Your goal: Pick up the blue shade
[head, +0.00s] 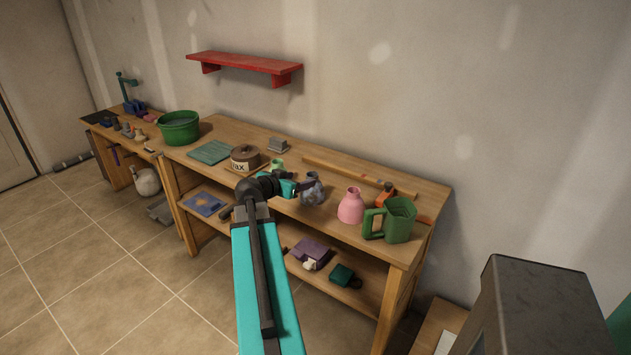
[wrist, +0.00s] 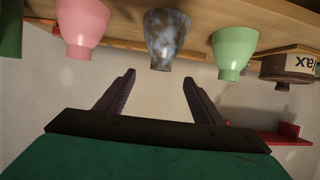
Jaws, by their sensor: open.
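The blue shade (head: 313,194) is a mottled blue-grey, bottle-like piece standing on the workbench top, left of the pink shade (head: 351,206). My gripper (head: 306,186) is close beside it and partly overlaps it in the head view. In the wrist view, which is upside down, the blue shade (wrist: 166,40) shows whole, just beyond the fingertips and roughly in line with the gap. My gripper (wrist: 159,78) is open, with nothing between its fingers. The pink shade (wrist: 82,28) and a pale green shade (wrist: 234,52) stand on either side of the blue one.
A green jug (head: 398,220) stands at the bench's right end. A brown tin (head: 245,158) and the pale green shade (head: 277,165) are to the left. A wooden strip (head: 335,174) lies behind. A red shelf (head: 245,63) hangs on the wall above.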

